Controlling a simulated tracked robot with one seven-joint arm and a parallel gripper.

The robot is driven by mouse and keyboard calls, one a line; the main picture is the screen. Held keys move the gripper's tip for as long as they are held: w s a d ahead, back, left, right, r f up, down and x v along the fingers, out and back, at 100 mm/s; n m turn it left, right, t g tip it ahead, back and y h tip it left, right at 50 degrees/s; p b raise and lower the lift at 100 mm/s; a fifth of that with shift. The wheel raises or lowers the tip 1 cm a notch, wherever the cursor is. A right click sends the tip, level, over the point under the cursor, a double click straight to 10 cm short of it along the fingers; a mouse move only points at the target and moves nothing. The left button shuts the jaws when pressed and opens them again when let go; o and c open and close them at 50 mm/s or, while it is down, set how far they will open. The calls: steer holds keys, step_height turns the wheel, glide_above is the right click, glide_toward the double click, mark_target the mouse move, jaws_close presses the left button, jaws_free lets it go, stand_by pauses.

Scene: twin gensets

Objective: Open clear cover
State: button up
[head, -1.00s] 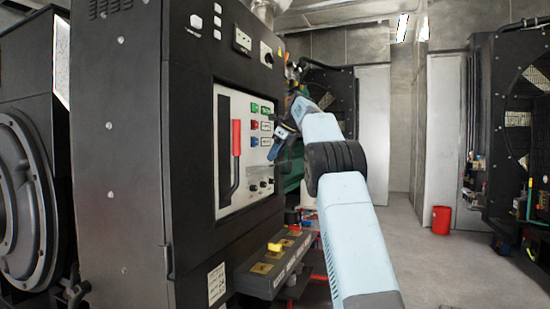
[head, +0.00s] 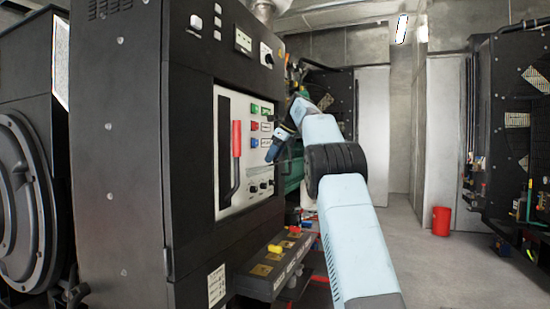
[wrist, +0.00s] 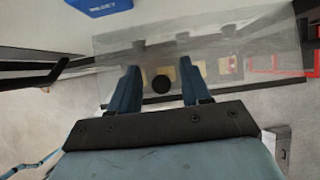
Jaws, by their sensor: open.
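The clear cover (wrist: 250,60) shows in the wrist view as a see-through grey sheet beyond my fingers, with dark knobs and tan patches visible through it. A round black knob (wrist: 161,84) shows between the fingertips; I cannot tell whether they touch it. My gripper (wrist: 160,92) is open, its two blue fingers on either side of that knob. In the head view my gripper (head: 275,150) is in front of the right part of the white control panel (head: 225,110). The cover's outline is hard to make out there.
A red-handled lever (head: 236,140) stands at the panel's left. A blue switch (wrist: 98,4) is at the top of the wrist view. A ledge (head: 262,283) with yellow and red parts juts out below the panel. A red bin (head: 441,221) stands on the open floor to the right.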

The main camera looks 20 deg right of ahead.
steer(key=shift+v, duration=2.45)
steer(key=s+d, duration=0.7)
steer(key=d, duration=0.2)
steer(key=shift+s, duration=0.35)
steer(key=shift+f, duration=0.1)
steer(key=s+a+f+n+h, duration=0.1)
steer(key=s+a+f+n, duration=0.1)
steer(key=s+a+n, duration=0.7)
steer(key=s+a+f+n+h, duration=0.1)
steer(key=s+a+f+n, duration=0.2)
steer(key=s, duration=1)
steer(key=s+a+f+n+t+h, duration=0.1)
steer(key=s+a+f+n, duration=0.2)
steer(key=s+f+n, duration=0.4)
steer(key=s+a+f+n+h, duration=0.1)
steer(key=s+a+f+n, duration=0.2)
steer(key=s+f+n, duration=0.4)
steer(key=s+f, duration=0.6)
steer(key=s, duration=0.3)
steer(key=shift+s+a+t+h, duration=0.25)
steer(key=shift+s+t+h, duration=0.05)
steer(key=shift+t, duration=0.1)
steer(key=shift+c, duration=0.5)
